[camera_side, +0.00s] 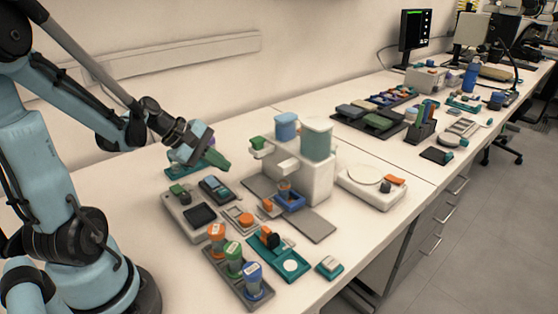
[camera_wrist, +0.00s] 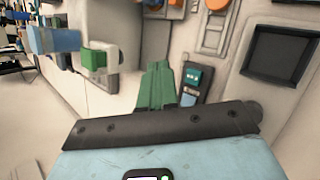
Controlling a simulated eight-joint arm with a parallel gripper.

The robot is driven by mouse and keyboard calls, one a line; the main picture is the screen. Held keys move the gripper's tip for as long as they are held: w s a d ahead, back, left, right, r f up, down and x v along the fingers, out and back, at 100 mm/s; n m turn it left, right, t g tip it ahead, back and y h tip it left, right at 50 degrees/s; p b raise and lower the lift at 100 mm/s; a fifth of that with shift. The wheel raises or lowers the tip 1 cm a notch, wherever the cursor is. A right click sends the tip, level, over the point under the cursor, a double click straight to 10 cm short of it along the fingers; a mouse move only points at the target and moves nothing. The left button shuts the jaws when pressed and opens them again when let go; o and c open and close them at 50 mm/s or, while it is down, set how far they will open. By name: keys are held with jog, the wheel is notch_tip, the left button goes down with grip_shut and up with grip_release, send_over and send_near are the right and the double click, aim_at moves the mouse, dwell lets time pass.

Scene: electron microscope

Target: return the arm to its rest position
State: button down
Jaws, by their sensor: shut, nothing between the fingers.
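My gripper (camera_side: 220,161) is raised above the back left of the bench, to the left of the white microscope unit (camera_side: 318,182). Its green fingers are together and hold nothing; they also show shut in the wrist view (camera_wrist: 158,72). The arm is bent, with the forearm reaching right from my base at the left. A dark handheld device with a teal screen (camera_side: 215,189) lies on the bench below the fingers. In the wrist view this device (camera_wrist: 194,82) shows just right of the fingertips. Part of the bench under the gripper is hidden.
A grey box with a dark square (camera_side: 186,222) stands below the gripper. A rack with orange, green and blue-capped vials (camera_side: 238,276) is near the front edge. A white scale-like unit (camera_side: 371,187) sits right of the microscope. A wall rail (camera_side: 185,52) runs behind.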

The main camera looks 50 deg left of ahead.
jog(key=s+d+r+m+y, duration=0.1)
jog(key=d+r+m, duration=0.1)
jog(key=d+m, duration=0.5)
jog(key=s+d+r+m+y, duration=0.1)
jog(key=d+m, duration=0.5)
jog(key=m, duration=0.7)
jog(key=shift+d+r+g+y, duration=0.4)
jog(key=shift+r+y, duration=0.3)
jog(key=shift+r, duration=0.1)
jog(key=shift+s, duration=0.1)
